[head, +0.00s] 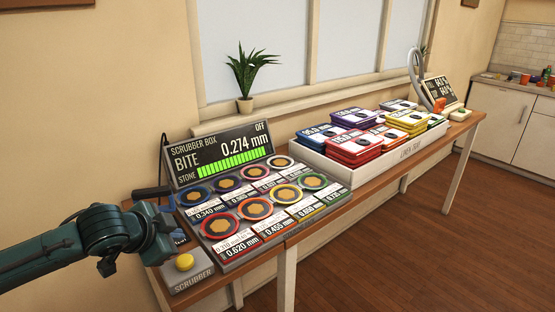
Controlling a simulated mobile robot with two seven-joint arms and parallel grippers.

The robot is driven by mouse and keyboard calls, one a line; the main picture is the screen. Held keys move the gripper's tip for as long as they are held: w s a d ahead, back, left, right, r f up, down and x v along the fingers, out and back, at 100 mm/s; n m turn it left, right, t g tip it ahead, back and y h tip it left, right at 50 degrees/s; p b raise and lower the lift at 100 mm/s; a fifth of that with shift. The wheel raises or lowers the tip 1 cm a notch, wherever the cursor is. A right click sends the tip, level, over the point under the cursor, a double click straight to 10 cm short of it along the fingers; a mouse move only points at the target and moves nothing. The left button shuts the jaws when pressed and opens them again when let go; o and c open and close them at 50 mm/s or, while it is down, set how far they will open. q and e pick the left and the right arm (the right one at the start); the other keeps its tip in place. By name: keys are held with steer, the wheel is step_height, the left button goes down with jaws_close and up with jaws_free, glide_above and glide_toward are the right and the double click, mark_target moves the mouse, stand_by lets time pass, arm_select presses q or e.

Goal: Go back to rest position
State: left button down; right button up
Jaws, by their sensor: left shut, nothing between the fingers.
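My left arm comes in from the left, and my left gripper (168,236) is at the left end of the scrubber box (262,232). It is shut and empty, above and behind the yellow button (184,262) in the picture. Its fingertips are small and partly hidden by its own body. I cannot tell if it touches the box. The box's display (222,154) reads "OFF" and "BITE 0.274 mm" over a green bar. Several round pads with coloured rings lie in two rows on the box, with labels below them. My right gripper is not in view.
A white tray (323,172) of coloured labelled boxes stands right of the scrubber box on the wooden table (318,215). A device with a dark screen (440,90) stands at the far end. A potted plant (245,104) is on the window sill. The floor in front is clear.

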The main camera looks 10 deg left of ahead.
arm_select(q)
steer(key=s+d+f+n+h, duration=0.2)
steer(key=s+d+f+h, duration=0.3)
steer(key=d+f, duration=0.75)
steer(key=s+d+f+n+y, duration=0.1)
steer(key=s+f+n, duration=0.1)
steer(key=s+f, duration=0.2)
steer(key=s+d+f+n+t+y+p, duration=0.1)
steer(key=s+d+f+n, duration=0.1)
steer(key=s, duration=0.7)
step_height(320, 180, down, 2)
steer(key=shift+d+f+n, duration=0.15)
steer(key=shift+d+n, duration=0.15)
steer(key=shift+n, duration=0.2)
steer(key=shift+s, duration=0.1)
